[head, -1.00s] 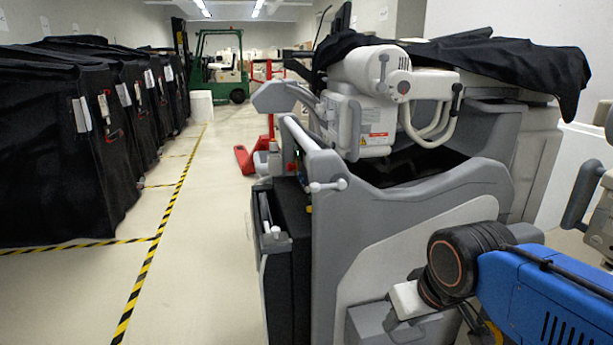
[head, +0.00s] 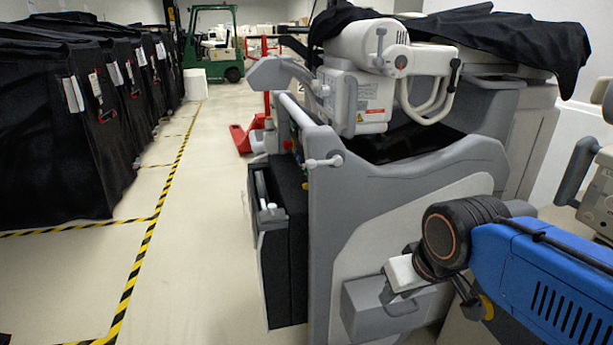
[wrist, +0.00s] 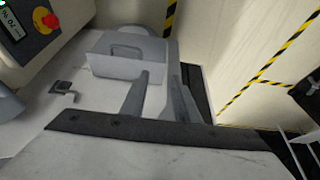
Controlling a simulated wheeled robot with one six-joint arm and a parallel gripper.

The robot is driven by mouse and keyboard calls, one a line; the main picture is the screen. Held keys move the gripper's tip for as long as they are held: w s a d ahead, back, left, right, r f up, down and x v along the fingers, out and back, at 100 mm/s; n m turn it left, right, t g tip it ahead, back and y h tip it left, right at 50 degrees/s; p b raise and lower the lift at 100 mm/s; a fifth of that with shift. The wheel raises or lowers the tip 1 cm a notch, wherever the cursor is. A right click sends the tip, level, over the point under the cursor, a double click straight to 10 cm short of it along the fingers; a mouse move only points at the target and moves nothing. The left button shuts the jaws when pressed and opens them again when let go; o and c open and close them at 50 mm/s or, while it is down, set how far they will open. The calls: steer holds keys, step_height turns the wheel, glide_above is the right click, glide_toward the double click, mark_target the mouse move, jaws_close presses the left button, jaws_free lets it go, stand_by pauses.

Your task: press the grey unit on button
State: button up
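The grey unit (head: 345,200) stands in the middle of the head view, with a white arm assembly (head: 375,60) on top and a black cover partly over it. A small red button (head: 288,144) shows on its left side; I cannot make out an on button there. My gripper shows in the wrist view (wrist: 160,76), its two grey fingers apart with nothing between them. Its fingertips are hard to make out in the head view. In the wrist view, a red button on a yellow base (wrist: 48,20) sits on a beige panel with a small display, left of the fingers.
A grey box with a handle (wrist: 127,54) lies beyond my fingers in the wrist view. Black covered carts (head: 60,140) line the left. A green forklift (head: 215,45) and a red pallet jack (head: 245,135) are behind. Beige equipment (head: 598,195) stands at the right edge. The taped aisle is clear.

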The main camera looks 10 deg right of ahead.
jaws_close()
stand_by(1.5)
